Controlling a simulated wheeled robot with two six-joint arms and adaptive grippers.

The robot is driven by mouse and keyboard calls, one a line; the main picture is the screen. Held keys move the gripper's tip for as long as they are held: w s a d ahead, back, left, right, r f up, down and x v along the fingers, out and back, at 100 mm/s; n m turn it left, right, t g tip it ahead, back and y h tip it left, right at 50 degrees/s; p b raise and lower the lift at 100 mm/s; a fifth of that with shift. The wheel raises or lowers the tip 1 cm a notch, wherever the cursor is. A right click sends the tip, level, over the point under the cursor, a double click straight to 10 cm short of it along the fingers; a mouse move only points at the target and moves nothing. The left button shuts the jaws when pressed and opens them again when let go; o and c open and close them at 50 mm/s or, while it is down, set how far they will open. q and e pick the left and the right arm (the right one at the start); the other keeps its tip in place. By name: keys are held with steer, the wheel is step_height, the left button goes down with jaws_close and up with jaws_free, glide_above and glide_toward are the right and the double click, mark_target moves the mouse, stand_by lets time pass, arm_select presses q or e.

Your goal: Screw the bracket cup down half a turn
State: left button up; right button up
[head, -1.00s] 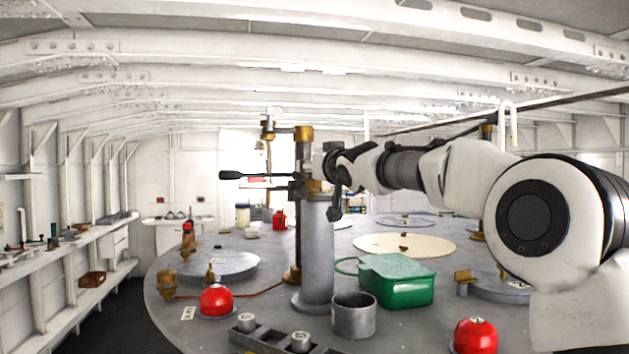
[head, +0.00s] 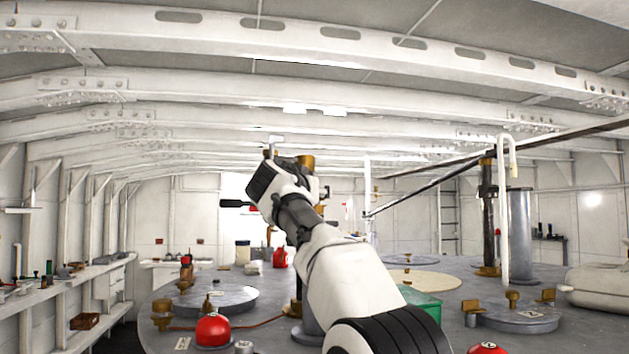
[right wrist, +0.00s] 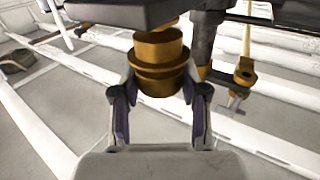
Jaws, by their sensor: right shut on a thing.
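The bracket cup (right wrist: 160,52) is a brass cup with a wider collar, under a dark plate in the right wrist view. My right gripper (right wrist: 158,84) has one finger on each side of it and is shut on it. In the head view my right arm rises from the bottom centre and hides most of the post and bracket. A brass fitting (head: 306,161) shows behind my wrist; I cannot tell whether it is the cup. My gripper's fingers are hidden there. My left gripper is not in view.
A black-handled lever (head: 236,203) sticks out left of my wrist. A brass clamp screw (right wrist: 240,80) hangs to the right of the cup. Red domes (head: 213,330), a partly hidden green box (head: 424,304) and a grey column (head: 521,235) stand on the deck.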

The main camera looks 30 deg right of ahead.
steer(key=shift+w+m+g+h+p, duration=0.15)
steer(key=shift+m+g+h+p, duration=0.65)
steer(key=shift+g+p, duration=0.3)
steer(key=shift+f+p, duration=0.2)
steer(key=shift+p, duration=0.2)
steer(key=o, duration=1)
steer(key=shift+o, duration=0.8)
steer(key=shift+d, duration=0.1)
steer(key=shift+w+d, duration=0.1)
steer(key=shift+d, duration=0.05)
